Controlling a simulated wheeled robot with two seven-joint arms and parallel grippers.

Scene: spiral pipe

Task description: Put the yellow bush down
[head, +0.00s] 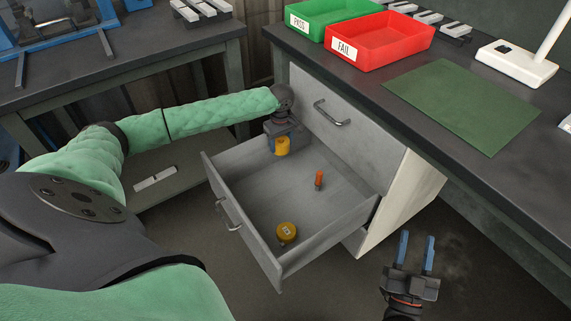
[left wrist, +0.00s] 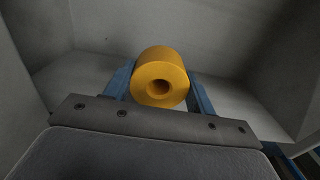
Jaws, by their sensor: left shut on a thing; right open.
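The yellow bush (head: 282,146) is a short ring with a hole through it. My left gripper (head: 281,143) is shut on it, inside the open drawer (head: 250,199) near its back left corner. In the left wrist view the bush (left wrist: 161,77) sits between the blue fingers of the gripper (left wrist: 160,85), its hole facing the camera. I cannot tell whether the bush touches the drawer floor. My right gripper (head: 415,252) is open and empty, to the right of the drawer and lower in the picture.
In the drawer stand an orange-red peg (head: 319,179) and a yellow round piece (head: 287,232) near the front. The drawer floor between them is clear. A green PASS bin (head: 325,13) and a red FAIL bin (head: 380,42) stand on the bench beside a green mat (head: 462,103).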

